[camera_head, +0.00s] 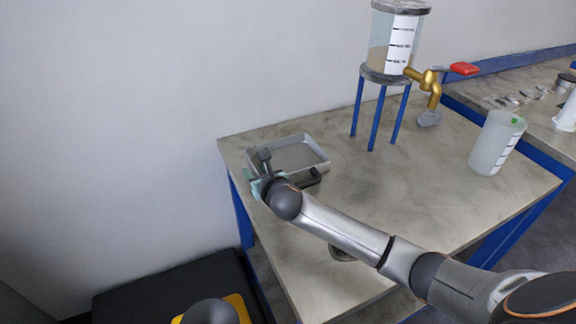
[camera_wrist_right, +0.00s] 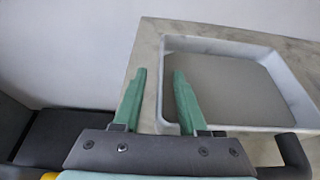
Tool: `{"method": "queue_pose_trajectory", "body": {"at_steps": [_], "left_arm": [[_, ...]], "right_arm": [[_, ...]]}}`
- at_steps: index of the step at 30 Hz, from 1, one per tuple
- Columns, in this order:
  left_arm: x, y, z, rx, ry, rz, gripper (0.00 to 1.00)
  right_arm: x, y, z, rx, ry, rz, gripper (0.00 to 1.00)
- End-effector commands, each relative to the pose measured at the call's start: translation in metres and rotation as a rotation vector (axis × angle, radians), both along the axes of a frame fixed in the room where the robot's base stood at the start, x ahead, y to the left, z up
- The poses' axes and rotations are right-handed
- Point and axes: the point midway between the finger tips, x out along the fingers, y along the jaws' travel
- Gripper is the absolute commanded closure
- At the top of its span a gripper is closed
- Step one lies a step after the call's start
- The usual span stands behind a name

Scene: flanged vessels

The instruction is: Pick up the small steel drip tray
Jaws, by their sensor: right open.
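The steel drip tray (camera_head: 302,157) is a shallow grey rectangular tray with raised walls, lying near the back left corner of the bench. It fills the right side of the right wrist view (camera_wrist_right: 228,88) and looks empty. My right gripper (camera_wrist_right: 159,72) is open, with green fingers, at the tray's left side. In the wrist view, the right finger overlaps the tray's inside and the left finger lies outside it. The tray's left wall shows between them. I cannot tell if a finger touches it. My right forearm and wrist hide part of the tray's near side. My left gripper is not in view.
A white graduated beaker (camera_head: 495,143) stands at right. A dark round item (camera_head: 342,253) is partly hidden beneath my arm. The bench (camera_head: 410,195) is clear between.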

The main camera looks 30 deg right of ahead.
Motion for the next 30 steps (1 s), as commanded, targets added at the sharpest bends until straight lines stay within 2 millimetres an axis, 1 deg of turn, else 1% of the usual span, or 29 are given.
{"method": "queue_pose_trajectory", "body": {"at_steps": [1,3,6,13,14,24,25,30], "left_arm": [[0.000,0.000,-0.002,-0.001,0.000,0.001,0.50],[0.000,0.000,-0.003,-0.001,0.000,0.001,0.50],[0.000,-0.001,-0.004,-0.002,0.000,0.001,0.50],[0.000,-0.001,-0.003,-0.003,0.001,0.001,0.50],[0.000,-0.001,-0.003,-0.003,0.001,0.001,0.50],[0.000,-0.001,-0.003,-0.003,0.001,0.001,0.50],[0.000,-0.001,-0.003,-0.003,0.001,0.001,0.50],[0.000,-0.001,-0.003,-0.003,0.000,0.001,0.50]], "right_arm": [[0.006,0.000,-0.003,0.002,0.000,-0.001,0.59],[0.011,0.000,-0.005,0.002,0.000,-0.001,0.59],[0.015,-0.001,-0.007,0.000,0.000,0.001,0.59],[0.016,-0.001,-0.007,-0.001,-0.001,0.001,0.59],[0.016,-0.001,-0.007,-0.001,-0.001,0.001,0.60],[0.016,-0.001,-0.007,0.000,0.000,0.001,0.98],[0.016,-0.001,-0.007,0.000,0.000,0.001,1.00],[0.016,-0.001,-0.007,-0.001,0.000,0.001,1.00]]}}
